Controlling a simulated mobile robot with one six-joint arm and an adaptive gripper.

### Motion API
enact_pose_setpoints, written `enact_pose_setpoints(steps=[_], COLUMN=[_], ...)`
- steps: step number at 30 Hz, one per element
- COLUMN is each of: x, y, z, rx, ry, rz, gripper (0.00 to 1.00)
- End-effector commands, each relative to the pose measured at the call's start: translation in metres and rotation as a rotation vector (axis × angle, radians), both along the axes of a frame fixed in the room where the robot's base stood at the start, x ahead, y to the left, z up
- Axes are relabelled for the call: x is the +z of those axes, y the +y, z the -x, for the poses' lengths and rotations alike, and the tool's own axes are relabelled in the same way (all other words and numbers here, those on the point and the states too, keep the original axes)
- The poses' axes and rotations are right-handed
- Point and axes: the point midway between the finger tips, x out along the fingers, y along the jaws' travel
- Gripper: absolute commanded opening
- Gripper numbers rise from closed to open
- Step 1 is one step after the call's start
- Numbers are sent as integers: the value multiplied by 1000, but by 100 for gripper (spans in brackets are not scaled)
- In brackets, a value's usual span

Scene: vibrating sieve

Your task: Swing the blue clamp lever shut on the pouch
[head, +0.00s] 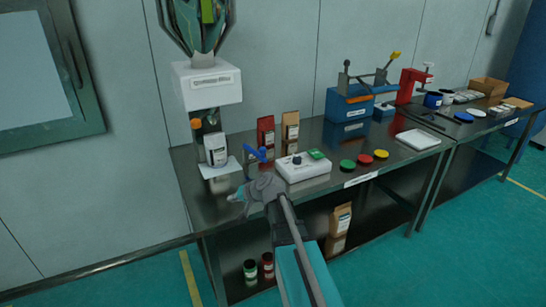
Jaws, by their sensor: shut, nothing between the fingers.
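The white pouch (216,151) with a dark label stands upright under the spout of the white machine (207,84) at the left of the bench. A blue lever (256,153) shows to the right of the pouch, just above my gripper and left of the white control box. Its pivot and how it meets the pouch are too small to make out. My gripper (238,196) is shut and empty at the bench's front edge, below and right of the pouch and apart from it. My wrist hides the bench just below the lever.
The white control box (303,166) with a knob and green switch stands right of the lever. Green (347,165), red (365,159) and yellow (381,154) discs lie farther right. Red (266,132) and brown (290,130) bags stand behind the box. A blue machine (349,104) stands at the back.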

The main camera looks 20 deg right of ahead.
Motion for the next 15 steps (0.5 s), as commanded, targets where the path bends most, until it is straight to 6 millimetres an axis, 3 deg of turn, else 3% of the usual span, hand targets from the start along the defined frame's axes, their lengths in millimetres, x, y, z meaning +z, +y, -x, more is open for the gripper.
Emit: enact_pose_setpoints(steps=[1, 6, 10, 15], x=[-3, 14, 25, 35], y=[-19, -80, -137, -207], z=[-20, -64, -88, -105], rx=[-55, -246, -401, -581], ry=[-47, -200, -305, -408], rz=[-55, -239, -376, -520], gripper=[0, 0, 0, 0])
